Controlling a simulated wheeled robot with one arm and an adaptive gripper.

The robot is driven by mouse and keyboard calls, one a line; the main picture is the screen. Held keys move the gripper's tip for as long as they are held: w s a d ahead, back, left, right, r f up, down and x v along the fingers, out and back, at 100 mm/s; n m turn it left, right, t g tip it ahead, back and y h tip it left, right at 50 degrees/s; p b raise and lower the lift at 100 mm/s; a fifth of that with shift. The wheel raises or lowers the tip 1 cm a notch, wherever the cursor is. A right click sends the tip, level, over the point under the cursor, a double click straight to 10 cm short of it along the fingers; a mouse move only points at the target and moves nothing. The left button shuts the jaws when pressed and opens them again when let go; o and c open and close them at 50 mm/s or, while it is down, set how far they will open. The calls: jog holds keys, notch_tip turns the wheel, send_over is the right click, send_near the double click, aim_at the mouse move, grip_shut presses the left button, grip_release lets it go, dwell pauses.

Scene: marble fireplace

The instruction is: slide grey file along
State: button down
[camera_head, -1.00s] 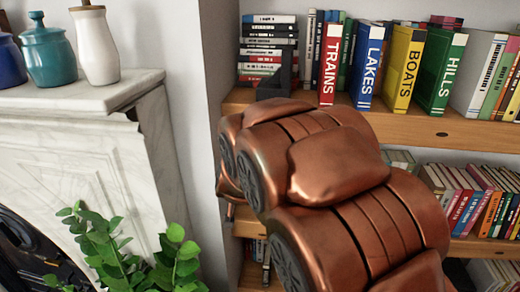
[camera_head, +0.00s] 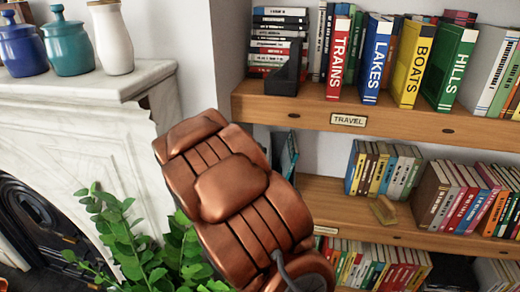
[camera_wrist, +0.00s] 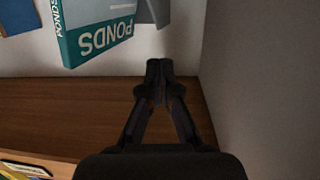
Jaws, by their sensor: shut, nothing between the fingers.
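My gripper (camera_wrist: 159,80) is shut and empty in the wrist view, low over a wooden shelf board. A grey, flat-sided piece (camera_wrist: 153,12) shows at the top edge, beyond the fingertips and apart from them. Most of it is cut off, so I cannot tell whether it is the grey file. A teal book lettered PONDS (camera_wrist: 98,38) stands beside it and appears upside down in this view. In the head view my copper-coloured arm hides the gripper. A teal book (camera_head: 288,155) shows at the left end of the middle shelf.
A plain grey wall (camera_wrist: 255,75) stands close to the right of my gripper in the wrist view. The upper shelf (camera_head: 400,122) holds large titled books and a dark bookend (camera_head: 286,76). A plant (camera_head: 125,240) and marble mantel (camera_head: 85,85) lie left of my arm.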

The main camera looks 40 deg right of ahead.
jog(key=p+x, duration=0.1)
jog(key=x, duration=1)
jog(key=shift+p, duration=0.3)
